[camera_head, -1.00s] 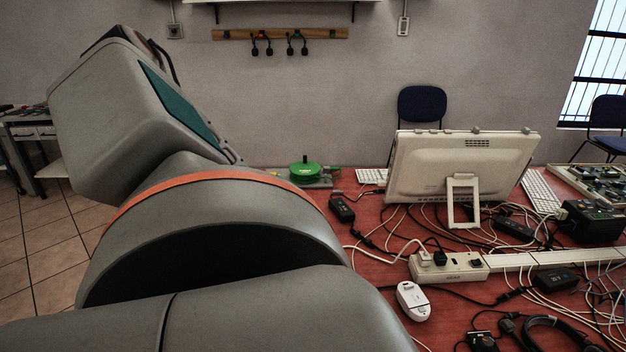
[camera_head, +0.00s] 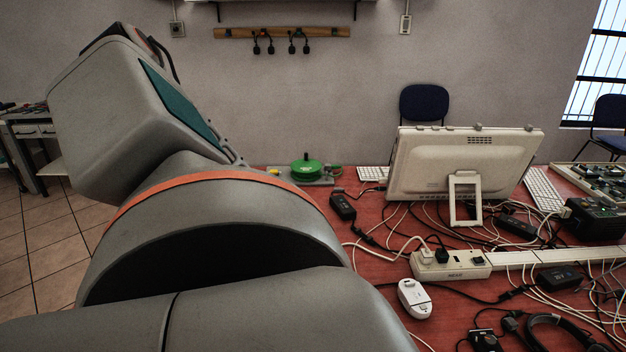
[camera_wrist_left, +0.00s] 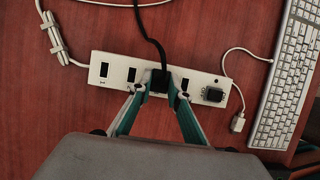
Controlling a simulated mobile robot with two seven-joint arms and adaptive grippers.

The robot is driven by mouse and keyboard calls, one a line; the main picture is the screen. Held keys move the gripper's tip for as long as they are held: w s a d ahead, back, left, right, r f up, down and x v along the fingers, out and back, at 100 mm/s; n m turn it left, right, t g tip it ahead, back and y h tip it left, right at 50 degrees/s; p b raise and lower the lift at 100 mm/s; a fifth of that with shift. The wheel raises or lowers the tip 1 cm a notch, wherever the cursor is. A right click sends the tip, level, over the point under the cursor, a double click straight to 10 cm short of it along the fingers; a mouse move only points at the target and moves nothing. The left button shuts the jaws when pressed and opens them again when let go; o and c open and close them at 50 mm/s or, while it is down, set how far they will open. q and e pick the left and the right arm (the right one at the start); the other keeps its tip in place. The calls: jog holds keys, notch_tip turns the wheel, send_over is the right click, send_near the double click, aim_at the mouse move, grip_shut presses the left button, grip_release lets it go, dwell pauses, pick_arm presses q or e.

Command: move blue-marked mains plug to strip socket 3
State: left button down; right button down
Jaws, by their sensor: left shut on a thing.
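In the left wrist view a white power strip (camera_wrist_left: 119,71) lies across the red table. My left gripper (camera_wrist_left: 158,88) is shut on a black mains plug (camera_wrist_left: 158,79), with a teal finger on each side. The plug is at the third socket position from the left; I cannot tell whether it is fully seated. Its black cable (camera_wrist_left: 149,35) runs up out of the picture. No blue mark shows on it. Bare sockets show to its left and right. In the head view my left arm hides the gripper and the plug. My right gripper is not in view.
A loose white connector (camera_wrist_left: 237,123) and a keyboard (camera_wrist_left: 289,75) lie to the right. In the head view another white strip (camera_head: 452,266) with plugs, a monitor (camera_head: 462,165) and tangled cables crowd the table.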

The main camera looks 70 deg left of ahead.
pick_arm(q)
jog(key=shift+f, duration=0.15)
jog(key=c, duration=1.8)
grip_release()
jog(key=shift+v, duration=3.75)
